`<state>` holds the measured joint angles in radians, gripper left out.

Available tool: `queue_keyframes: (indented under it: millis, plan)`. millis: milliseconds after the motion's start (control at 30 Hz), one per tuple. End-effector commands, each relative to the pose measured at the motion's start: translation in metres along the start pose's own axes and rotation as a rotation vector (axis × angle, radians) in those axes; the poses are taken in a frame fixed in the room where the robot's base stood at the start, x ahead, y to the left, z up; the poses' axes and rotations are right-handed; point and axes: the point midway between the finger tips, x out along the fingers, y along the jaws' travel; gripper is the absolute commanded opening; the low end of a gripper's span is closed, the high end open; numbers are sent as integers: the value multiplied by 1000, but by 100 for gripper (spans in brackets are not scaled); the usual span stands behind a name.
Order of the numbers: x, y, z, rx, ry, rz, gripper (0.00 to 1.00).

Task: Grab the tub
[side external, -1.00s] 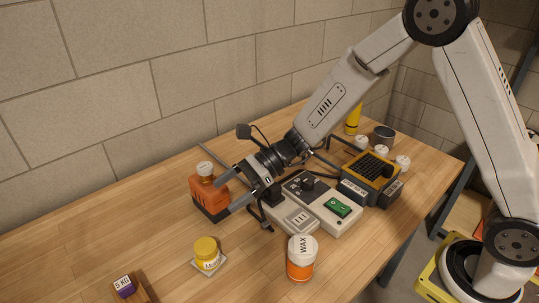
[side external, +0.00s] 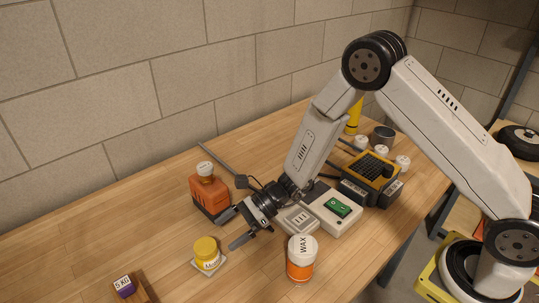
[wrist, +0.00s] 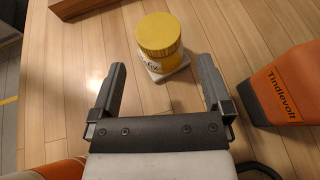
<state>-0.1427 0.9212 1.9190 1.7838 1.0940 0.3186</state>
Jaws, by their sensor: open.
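A small tub with a yellow lid (side external: 206,247) and a label I cannot fully read stands upright on a pale square pad (side external: 210,268). In the wrist view the yellow-lidded tub (wrist: 160,38) is ahead of my gripper, roughly centred between the finger lines but beyond the tips. My gripper (side external: 231,228) is open and empty, close to the tub on its right side, not touching it. Both fingers (wrist: 160,70) show in the wrist view. Another tub, white-lidded and marked WAX (side external: 301,262), stands to the right of my gripper.
An orange tool battery with a black base (side external: 208,194) stands just behind my gripper; it shows at right in the wrist view (wrist: 285,88). A purple 5 KG block (side external: 124,286) is at front left.

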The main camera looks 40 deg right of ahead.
Motion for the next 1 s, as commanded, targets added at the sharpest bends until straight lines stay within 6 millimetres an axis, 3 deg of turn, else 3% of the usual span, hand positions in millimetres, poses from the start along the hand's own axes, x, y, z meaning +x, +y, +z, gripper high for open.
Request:
queue_keyframes:
  millis: [133,467,800,1000]
  plan:
    - [12,1,0,1,0,2,100]
    - [19,1,1,0,0,2,100]
    - [55,2,4,-1,0,3,100]
    - [65,2,4,0,0,0,100]
